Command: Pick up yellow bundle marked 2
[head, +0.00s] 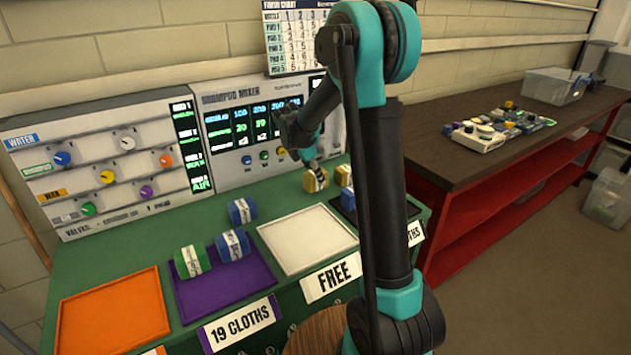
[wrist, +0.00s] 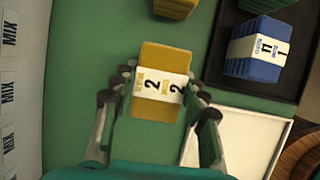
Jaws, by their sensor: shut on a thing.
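The yellow bundle (wrist: 165,62) has a white band marked 2 and sits between my fingers in the wrist view. My gripper (wrist: 162,88) is shut on it, with a finger on each of its two sides. In the head view, the bundle (head: 316,181) is at the back of the green counter, behind the white tray, with my gripper (head: 309,163) above it. I cannot tell whether it rests on the counter or is slightly raised.
Another yellow bundle (wrist: 175,7) and a blue bundle (wrist: 257,52) in a black tray (wrist: 293,75) are close by. The white tray (head: 307,240) is empty. A purple tray (head: 262,281) holds bundles; an orange tray (head: 113,312) is empty. The mixer panel (head: 245,135) stands behind.

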